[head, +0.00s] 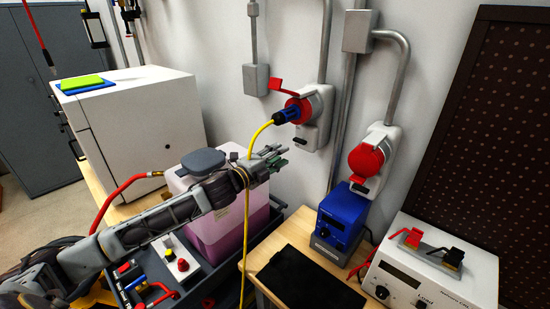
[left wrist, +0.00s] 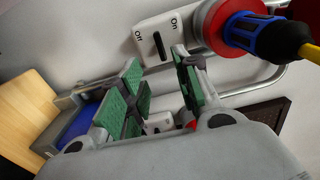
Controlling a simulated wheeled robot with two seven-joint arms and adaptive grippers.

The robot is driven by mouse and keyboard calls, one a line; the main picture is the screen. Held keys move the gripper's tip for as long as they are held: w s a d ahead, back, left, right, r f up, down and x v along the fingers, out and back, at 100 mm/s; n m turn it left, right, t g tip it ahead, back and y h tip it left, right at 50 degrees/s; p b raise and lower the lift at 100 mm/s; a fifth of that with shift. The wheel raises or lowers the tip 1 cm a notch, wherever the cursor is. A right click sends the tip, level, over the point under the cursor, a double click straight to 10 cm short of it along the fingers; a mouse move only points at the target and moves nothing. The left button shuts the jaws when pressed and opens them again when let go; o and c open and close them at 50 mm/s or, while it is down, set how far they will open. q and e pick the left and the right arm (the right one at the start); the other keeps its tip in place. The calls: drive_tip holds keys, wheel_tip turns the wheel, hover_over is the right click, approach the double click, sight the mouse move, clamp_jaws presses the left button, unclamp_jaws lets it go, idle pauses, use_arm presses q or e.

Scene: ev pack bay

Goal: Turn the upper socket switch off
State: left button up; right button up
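The upper socket (head: 318,104) is a grey wall unit with a red round outlet and raised red cover. A blue plug (head: 290,115) with a yellow cable sits in it. Its switch (head: 311,141) is a dark handle at the unit's lower end. In the left wrist view the switch (left wrist: 158,45) shows between "Off" and "On" marks; I cannot tell which it points to. My left gripper (head: 277,158) is open and empty, below and left of the switch. In the left wrist view its green pads (left wrist: 158,88) stand apart, with the switch beyond their tips. My right gripper is out of view.
The lower socket (head: 370,158) with closed red cover is to the right, above a blue box (head: 342,222). A pink-filled container (head: 215,205) stands under my left arm. The yellow cable (head: 246,225) hangs by the left gripper. A white cabinet (head: 135,130) stands left.

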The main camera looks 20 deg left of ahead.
use_arm(q)
drive_tip(key=shift+s+a, duration=0.15)
drive_tip(key=shift+s, duration=0.35)
drive_tip(key=shift+f, duration=0.1)
idle(0.4)
